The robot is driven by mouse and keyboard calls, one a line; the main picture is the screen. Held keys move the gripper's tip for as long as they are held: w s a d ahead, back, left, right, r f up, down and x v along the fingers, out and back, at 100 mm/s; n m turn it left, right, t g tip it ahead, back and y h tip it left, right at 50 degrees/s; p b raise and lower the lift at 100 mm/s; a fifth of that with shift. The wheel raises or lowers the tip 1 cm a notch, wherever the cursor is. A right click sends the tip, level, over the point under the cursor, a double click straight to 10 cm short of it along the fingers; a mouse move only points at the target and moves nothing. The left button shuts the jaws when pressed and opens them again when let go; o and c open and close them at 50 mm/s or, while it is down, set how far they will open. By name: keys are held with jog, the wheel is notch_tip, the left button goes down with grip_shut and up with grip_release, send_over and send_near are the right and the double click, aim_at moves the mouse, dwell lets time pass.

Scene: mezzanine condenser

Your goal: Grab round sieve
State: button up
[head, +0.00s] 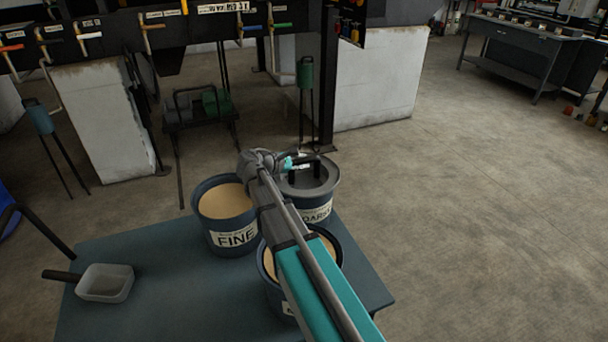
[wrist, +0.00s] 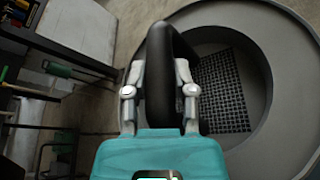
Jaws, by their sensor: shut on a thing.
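The round sieve (head: 328,184) is a grey ring that sits at the top of the bucket (head: 316,214) whose label is partly hidden by my arm. In the wrist view the sieve (wrist: 287,40) shows a wide flat rim and dark mesh (wrist: 220,92) inside. A black arched handle (wrist: 158,70) rises from its near side. My gripper (head: 293,163) is over the left part of the sieve. In the wrist view my gripper (wrist: 157,88) has a finger on each side of the handle and is shut on it. Whether the sieve touches the bucket is unclear.
A bucket marked FINE (head: 224,205) with tan powder stands left of the sieve. Another powder bucket (head: 275,290) is partly behind my arm. A scoop (head: 105,283) lies on the blue-grey table (head: 170,270). A dark post (head: 327,90) stands behind. The floor at right is open.

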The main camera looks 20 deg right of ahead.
grip_shut()
jog(key=shift+r, duration=0.2)
notch_tip(320, 180, up, 2)
jog(key=p, duration=0.2)
jog(key=shift+r+p, duration=0.1)
jog(key=shift+p, duration=0.25)
jog(key=s+r+p, duration=1)
jog(key=s, duration=0.4)
jog(key=shift+a+r, duration=0.2)
jog(key=shift+a, duration=0.15)
